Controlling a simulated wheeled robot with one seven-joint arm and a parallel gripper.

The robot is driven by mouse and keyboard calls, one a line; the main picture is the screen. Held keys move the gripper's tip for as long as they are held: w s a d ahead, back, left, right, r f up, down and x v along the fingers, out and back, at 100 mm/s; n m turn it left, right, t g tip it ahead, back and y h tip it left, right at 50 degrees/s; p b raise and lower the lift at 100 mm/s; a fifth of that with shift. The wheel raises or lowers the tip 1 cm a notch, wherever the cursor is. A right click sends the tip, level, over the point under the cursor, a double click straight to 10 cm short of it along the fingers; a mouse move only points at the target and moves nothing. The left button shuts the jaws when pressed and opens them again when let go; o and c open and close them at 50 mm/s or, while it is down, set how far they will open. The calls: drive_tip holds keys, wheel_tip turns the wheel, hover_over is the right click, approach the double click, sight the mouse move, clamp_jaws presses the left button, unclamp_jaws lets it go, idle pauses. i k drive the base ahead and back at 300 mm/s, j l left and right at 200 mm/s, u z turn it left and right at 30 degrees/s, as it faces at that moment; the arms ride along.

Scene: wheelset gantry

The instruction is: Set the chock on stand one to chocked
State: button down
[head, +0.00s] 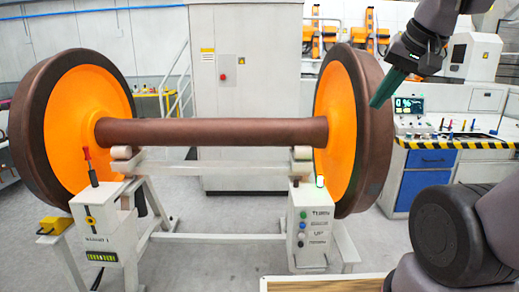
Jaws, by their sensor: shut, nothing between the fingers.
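The stand (105,222) at the left has a label that seems to end in "1". A lever with a red grip (87,154) rises nearly upright from its top. A yellow block (55,225), perhaps the chock, sits at the stand's left side, low beside the left wheel (85,120). I cannot tell whether it touches the wheel. My gripper (383,98) is shut and empty, with dark green fingers pointing down and left. It appears in front of the right wheel's upper edge (375,130), far to the right of the lever and block.
A brown axle (210,131) joins both orange-faced wheels above a white frame (230,237). A control box (311,222) with buttons and a lit green lamp stands at the right. A grey cabinet (240,90) is behind. A console (440,130) stands at the right.

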sight(50, 225)
drive_tip(key=u, duration=1.85)
drive_tip(key=i+u, duration=0.1)
drive_tip(key=i, duration=0.5)
drive_tip(key=i+u, duration=0.15)
drive_tip(key=i, duration=0.45)
drive_tip(key=i+l+u, duration=0.1)
drive_tip(key=i, duration=0.45)
drive_tip(key=i+l+u, duration=0.15)
drive_tip(key=i, duration=0.45)
drive_tip(key=l, duration=0.1)
